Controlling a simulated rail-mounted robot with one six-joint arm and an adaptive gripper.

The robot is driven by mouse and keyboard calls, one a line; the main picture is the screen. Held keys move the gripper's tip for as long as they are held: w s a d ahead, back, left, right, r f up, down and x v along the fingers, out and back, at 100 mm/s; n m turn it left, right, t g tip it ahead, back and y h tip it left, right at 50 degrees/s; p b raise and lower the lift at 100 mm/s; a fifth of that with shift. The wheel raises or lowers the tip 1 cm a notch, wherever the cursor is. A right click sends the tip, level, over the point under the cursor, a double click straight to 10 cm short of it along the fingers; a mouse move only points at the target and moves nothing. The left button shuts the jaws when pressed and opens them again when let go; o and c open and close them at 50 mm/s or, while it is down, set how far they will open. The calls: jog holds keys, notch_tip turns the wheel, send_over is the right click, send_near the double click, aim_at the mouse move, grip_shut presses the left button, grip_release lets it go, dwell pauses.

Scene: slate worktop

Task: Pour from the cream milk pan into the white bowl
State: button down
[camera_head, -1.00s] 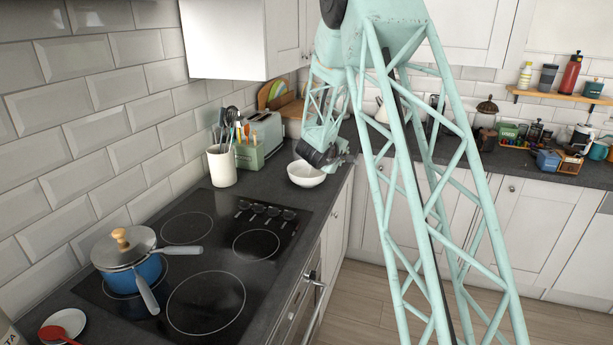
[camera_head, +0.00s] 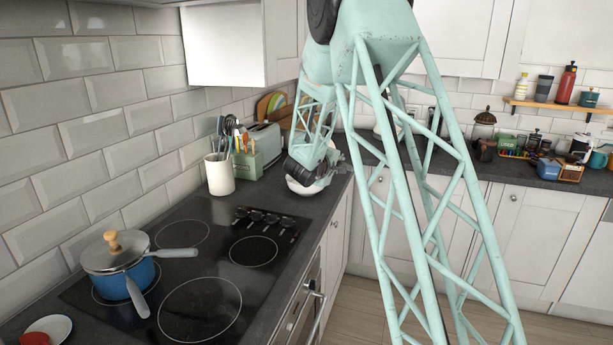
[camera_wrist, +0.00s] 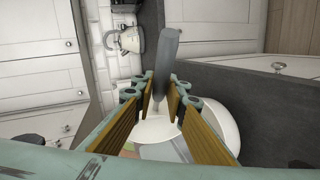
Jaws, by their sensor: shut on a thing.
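My gripper (camera_wrist: 165,96) is shut on a grey handle (camera_wrist: 168,55) in the wrist view. A pale round shape (camera_wrist: 160,130) below the fingers is probably the cream milk pan, but the fingers cover much of it. The white bowl (camera_wrist: 223,122) shows partly behind it on the right. In the head view the white bowl (camera_head: 303,188) stands on the worktop beyond the hob. My gripper (camera_head: 335,160) is over its right side and partly covers it. The pan cannot be made out there, and neither can the contents of pan or bowl.
A blue lidded pot (camera_head: 125,280) stands on the hob, with grey handles sticking out. A white utensil crock (camera_head: 219,177), a green box (camera_head: 247,165) and a toaster (camera_head: 265,140) stand left of the bowl. A plate with a red spoon rest (camera_head: 35,338) lies at front left.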

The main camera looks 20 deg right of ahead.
jog(key=d+p, duration=0.1)
jog(key=p, duration=0.2)
jog(key=d+g+y+p, duration=0.1)
jog(key=p, duration=0.3)
jog(key=shift+w+d+m+y, duration=0.1)
jog(key=shift+w+m+y, duration=0.2)
jog(key=shift+w, duration=0.1)
jog(key=p, duration=0.4)
jog(key=shift+d+r+g+y, duration=0.2)
jog(key=shift+r+g+y, duration=0.1)
jog(key=shift+r+y, duration=0.1)
jog(key=shift+f, duration=0.25)
jog(key=shift+w+d+r+m+g+y+p, duration=0.15)
jog(key=shift+r+y+p, duration=0.15)
jog(key=shift+p, duration=1.05)
jog(key=shift+s+d+r+m+g+y+p, duration=0.1)
jog(key=shift+r+m+g+y+p, duration=0.15)
jog(key=shift+p, duration=1.1)
jog(key=shift+w+d+r+g+y+p, duration=0.1)
jog(key=shift+d+r+g+y+p, duration=0.3)
jog(key=shift+p, duration=2)
jog(key=shift+w+d+r+y+p, duration=0.15)
jog(key=shift+y+p, duration=0.5)
jog(key=shift+p, duration=1.7)
